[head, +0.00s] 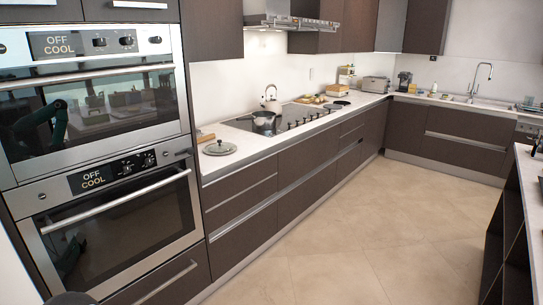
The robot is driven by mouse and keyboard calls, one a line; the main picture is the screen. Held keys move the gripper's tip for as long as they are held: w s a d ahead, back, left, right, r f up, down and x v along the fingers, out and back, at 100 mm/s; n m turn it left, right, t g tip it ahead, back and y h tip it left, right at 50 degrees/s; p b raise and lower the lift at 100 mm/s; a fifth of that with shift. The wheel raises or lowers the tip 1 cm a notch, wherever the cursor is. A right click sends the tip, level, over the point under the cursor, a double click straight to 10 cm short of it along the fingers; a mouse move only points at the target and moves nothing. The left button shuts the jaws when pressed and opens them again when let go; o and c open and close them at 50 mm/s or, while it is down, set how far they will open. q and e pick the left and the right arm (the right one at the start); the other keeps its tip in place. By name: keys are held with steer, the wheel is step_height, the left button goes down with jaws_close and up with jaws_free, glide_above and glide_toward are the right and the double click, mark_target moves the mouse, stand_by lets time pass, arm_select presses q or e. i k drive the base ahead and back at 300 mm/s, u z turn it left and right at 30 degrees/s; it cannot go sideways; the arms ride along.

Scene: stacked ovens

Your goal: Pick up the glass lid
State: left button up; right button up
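A round lid with a knob, grey and glassy-looking (219,148), lies on the near end of the white counter on the left side of the kitchen. It is close to the counter's front edge, and nothing touches it from above. Neither of my grippers shows in the head view. A dark rounded shape at the bottom left edge is too cut off to tell what it is.
Two stacked ovens (103,185) stand at left, both doors shut. A pot (264,122) and a kettle (270,100) stand beyond the lid, by the hob (305,113). The tiled floor (350,235) is clear. A dark shelved unit (518,225) stands at right.

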mark_target(219, 148)
steer(key=i, duration=3.25)
steer(key=u, duration=0.05)
